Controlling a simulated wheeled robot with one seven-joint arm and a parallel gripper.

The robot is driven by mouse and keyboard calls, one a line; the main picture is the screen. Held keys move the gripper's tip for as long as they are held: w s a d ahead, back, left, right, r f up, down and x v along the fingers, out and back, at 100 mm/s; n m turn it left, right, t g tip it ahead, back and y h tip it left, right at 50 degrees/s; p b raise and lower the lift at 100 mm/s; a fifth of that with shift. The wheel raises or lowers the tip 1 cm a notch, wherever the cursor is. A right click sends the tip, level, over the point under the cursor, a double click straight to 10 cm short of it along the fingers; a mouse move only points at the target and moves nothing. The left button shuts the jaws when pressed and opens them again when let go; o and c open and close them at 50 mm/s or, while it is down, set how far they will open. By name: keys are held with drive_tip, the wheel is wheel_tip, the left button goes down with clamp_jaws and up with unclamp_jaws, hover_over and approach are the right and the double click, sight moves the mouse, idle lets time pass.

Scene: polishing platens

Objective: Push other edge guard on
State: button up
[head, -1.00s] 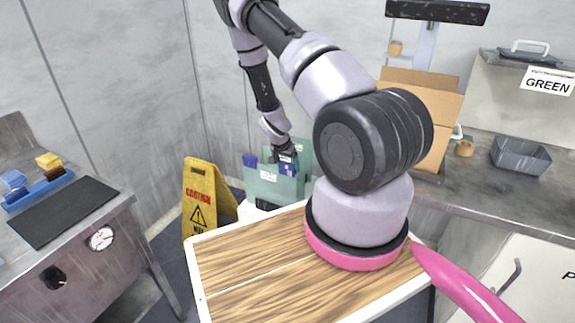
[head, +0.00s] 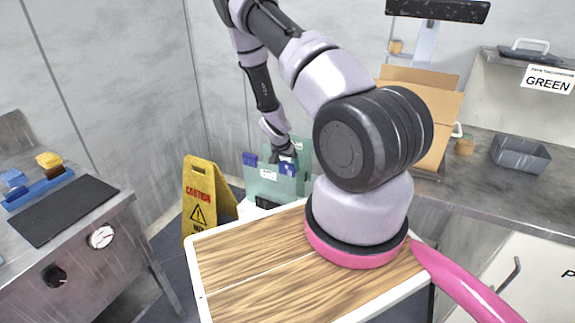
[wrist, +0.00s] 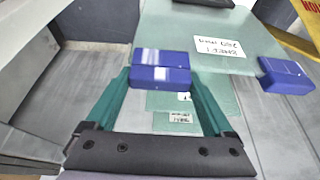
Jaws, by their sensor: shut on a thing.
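A green-tinted glass sheet (head: 266,186) with a white label stands upright beyond the wooden top in the head view; it also shows in the wrist view (wrist: 180,30). One blue edge guard (head: 250,159) is on its upper left corner in the head view, and it shows at the right in the wrist view (wrist: 286,76). The other blue guard (head: 287,168) is at the upper right corner. My gripper (wrist: 161,82) is shut on this guard (wrist: 160,58), with teal fingers on either side. I cannot tell how fully this guard is seated on the glass.
Another green sheet (head: 302,150) stands close behind. A yellow caution sign (head: 200,198) stands to the left. The wooden-topped cart (head: 255,268) is in front. A cardboard box (head: 440,105) and a grey tray (head: 520,153) sit on the right counter.

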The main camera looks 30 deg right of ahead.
drive_tip(key=o, duration=1.1)
drive_tip(key=shift+c, duration=0.2)
drive_tip(key=v, duration=1)
drive_tip(key=shift+r, duration=0.4)
drive_tip(key=shift+a, duration=0.1)
